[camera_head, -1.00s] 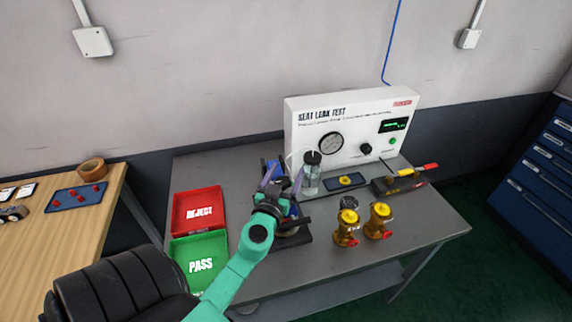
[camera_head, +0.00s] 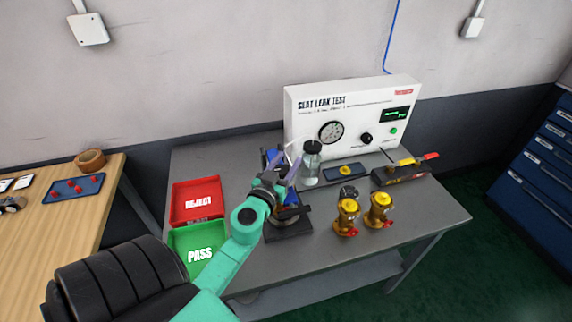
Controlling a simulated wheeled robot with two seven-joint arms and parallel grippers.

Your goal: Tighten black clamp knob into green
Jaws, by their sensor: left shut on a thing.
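The clamp fixture (camera_head: 291,228) has a dark base and blue parts, and stands on the grey table left of the brass valves. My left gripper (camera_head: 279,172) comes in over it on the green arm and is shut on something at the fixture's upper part. The arm and fingers hide most of the fixture, so the black clamp knob and any green zone on it cannot be made out. My right gripper is not in view.
Two brass valves (camera_head: 347,217) (camera_head: 378,210) stand right of the fixture. A clear bottle (camera_head: 311,164) stands close behind the gripper, before the white seat leak test panel (camera_head: 350,118). Red reject (camera_head: 197,202) and green pass (camera_head: 197,249) trays lie left.

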